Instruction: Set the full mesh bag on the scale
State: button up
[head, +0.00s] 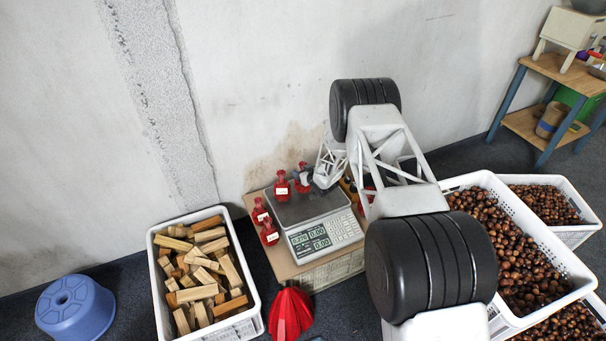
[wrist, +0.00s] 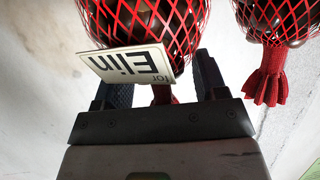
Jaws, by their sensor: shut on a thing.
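The scale (head: 325,237) stands on a board-topped crate by the wall, with a dark pan (head: 305,208) and a lit display panel. My gripper (wrist: 158,92) is shut on the red neck of a mesh bag (wrist: 155,25) full of chestnuts, with a white tag reading "for Elin" (wrist: 130,65). In the head view this bag (head: 302,174) is at the pan's back edge, partly behind my gripper; I cannot tell whether it touches the pan. Another red bag (head: 282,187) stands left of it, at the pan's back left corner. A neighbouring bag also shows in the wrist view (wrist: 272,40).
Two tagged red bags (head: 260,211) (head: 269,233) stand left of the scale. A crate of wood blocks (head: 158,300), a blue stool (head: 75,308) and a red folded item (head: 290,314) are nearby. Chestnut crates (head: 560,258) fill the right.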

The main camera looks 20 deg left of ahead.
jog(key=shift+f, duration=0.35)
jog(key=shift+f, duration=0.15)
jog(key=o, duration=1.5)
jog(key=shift+o, duration=0.2)
jog(key=v, duration=1.2)
jog(key=shift+w+r, duration=0.1)
jog(key=shift+r, duration=0.15)
